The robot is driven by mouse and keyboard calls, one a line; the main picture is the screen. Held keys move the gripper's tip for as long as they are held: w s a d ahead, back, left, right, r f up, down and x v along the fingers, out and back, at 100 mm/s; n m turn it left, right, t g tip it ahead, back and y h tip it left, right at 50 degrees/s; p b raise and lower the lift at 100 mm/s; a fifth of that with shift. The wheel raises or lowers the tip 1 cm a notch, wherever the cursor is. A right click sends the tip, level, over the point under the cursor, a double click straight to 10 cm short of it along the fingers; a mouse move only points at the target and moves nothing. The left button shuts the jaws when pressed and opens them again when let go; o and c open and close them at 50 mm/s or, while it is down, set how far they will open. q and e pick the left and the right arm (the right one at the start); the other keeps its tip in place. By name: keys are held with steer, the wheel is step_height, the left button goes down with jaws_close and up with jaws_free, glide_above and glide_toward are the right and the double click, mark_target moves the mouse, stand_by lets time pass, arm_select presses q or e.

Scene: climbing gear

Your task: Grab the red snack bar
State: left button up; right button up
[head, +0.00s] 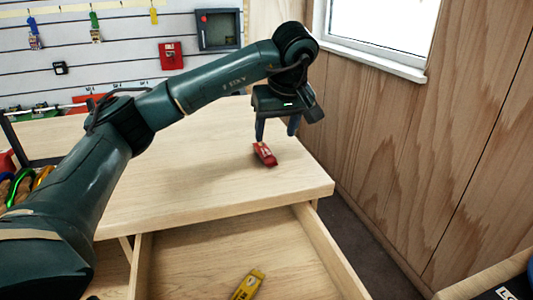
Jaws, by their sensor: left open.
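The red snack bar (265,154) lies on the wooden table top (190,193), near its right edge. My left gripper (277,138) points down just above and behind the bar, with its two fingers apart and nothing held between them. One finger is close above the bar's far end; I cannot tell whether they touch. My left arm reaches in from the left across the table. My right gripper is not in view.
An open drawer (330,254) below the table's front edge holds a yellow item (249,285). Colourful climbing gear (22,185) sits at the table's left. A slatted wall with hung items is behind. A wood-panelled wall (430,140) stands at the right.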

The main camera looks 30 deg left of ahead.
mark_target(270, 158)
arm_select(q)
steer(key=x, duration=0.9)
steer(key=shift+s+d, duration=0.1)
steer(key=shift+c, duration=0.4)
steer(key=c, duration=1)
steer(key=shift+r, duration=0.1)
